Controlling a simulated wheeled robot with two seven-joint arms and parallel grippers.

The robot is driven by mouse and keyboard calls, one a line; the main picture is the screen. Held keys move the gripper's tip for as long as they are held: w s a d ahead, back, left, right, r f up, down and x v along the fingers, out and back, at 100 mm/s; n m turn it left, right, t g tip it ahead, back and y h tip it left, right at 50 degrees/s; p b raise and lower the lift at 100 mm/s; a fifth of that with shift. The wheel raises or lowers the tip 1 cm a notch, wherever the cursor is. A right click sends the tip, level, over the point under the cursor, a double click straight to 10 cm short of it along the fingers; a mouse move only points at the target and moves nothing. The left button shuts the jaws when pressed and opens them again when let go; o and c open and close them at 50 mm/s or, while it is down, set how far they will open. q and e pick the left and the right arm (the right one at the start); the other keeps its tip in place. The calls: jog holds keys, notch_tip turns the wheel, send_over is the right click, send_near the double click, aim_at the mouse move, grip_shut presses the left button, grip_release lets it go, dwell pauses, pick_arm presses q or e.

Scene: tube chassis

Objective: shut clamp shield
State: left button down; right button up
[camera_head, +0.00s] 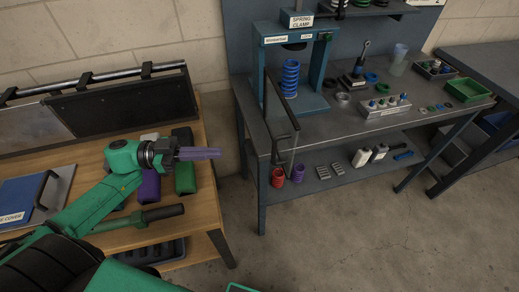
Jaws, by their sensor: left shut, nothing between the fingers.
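The spring clamp (322,62) stands on the dark workbench, a blue-grey frame with a "SPRING CLAMP" sign and a blue coil spring (290,79) inside. A thin dark-edged panel (281,108), which looks like the clamp shield, stands at the clamp's left front and juts toward the bench's front edge, leaving the spring exposed. A dark bar shows along its edge. My left gripper (212,153) has purple fingers, shut and empty, above the wooden table, left of the panel and clear of it.
The workbench carries a grey block of parts (384,106) and a green tray (467,90). A floor gap separates table and bench.

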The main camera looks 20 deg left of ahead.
pick_arm(q)
jog(key=p+x, duration=0.2)
jog(key=x, duration=0.9)
jog(key=shift+d+p, duration=0.35)
jog(key=shift+r, duration=0.1)
